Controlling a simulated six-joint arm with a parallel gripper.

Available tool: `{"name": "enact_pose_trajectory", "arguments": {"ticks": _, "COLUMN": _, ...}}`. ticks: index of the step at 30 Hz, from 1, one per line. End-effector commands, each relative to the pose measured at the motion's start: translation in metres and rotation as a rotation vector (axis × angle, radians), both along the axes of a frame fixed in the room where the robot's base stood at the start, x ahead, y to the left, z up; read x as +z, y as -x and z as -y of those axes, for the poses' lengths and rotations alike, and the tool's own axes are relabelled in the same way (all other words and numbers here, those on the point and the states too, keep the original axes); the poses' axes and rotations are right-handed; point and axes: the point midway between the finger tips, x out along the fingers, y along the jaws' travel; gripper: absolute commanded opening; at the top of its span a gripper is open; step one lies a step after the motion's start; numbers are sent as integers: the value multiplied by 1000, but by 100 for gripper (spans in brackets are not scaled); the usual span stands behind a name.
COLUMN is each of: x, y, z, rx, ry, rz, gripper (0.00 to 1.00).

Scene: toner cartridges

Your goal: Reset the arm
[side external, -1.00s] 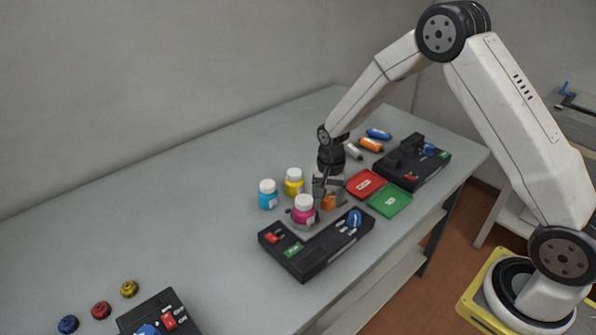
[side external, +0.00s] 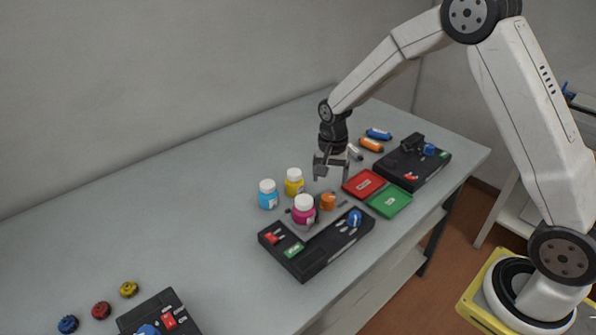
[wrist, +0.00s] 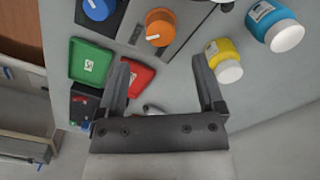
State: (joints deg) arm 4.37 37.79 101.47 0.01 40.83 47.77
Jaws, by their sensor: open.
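My gripper (side external: 331,170) is open and empty, held above the table behind the orange knob and the red tray. In the wrist view my gripper (wrist: 163,82) has its two fingers spread wide with nothing between them. The orange knob (side external: 328,201) stands at the back edge of the middle black device (side external: 318,245); it also shows in the wrist view (wrist: 160,27) beyond the fingertips. A magenta bottle (side external: 303,210) stands left of the knob. A yellow bottle (side external: 294,182) and a cyan bottle (side external: 268,194) stand behind it.
A red tray (side external: 364,184) and a green tray (side external: 389,201) lie to the right. A second black device (side external: 413,165), orange and blue cylinders (side external: 378,134) sit further right. Another device (side external: 160,314) and several small knobs (side external: 101,310) are front left. The table's left middle is clear.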

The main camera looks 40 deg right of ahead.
Motion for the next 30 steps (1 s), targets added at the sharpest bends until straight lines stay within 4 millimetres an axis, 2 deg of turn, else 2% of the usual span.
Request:
{"name": "enact_pose_trajectory", "arguments": {"ticks": 5, "x": 6, "y": 7, "z": -2, "rx": 41, "ry": 1, "rz": 11, "gripper": 87}}
{"name": "enact_pose_trajectory", "arguments": {"ticks": 11, "x": 22, "y": 30, "z": -9, "rx": 176, "ry": 6, "rz": 47, "gripper": 87}}
{"name": "enact_pose_trajectory", "arguments": {"ticks": 21, "x": 50, "y": 98, "z": -24, "rx": 528, "ry": 40, "rz": 133, "gripper": 87}}
{"name": "enact_pose_trajectory", "arguments": {"ticks": 30, "x": 59, "y": 159, "z": -33, "rx": 808, "ry": 86, "rz": 198, "gripper": 87}}
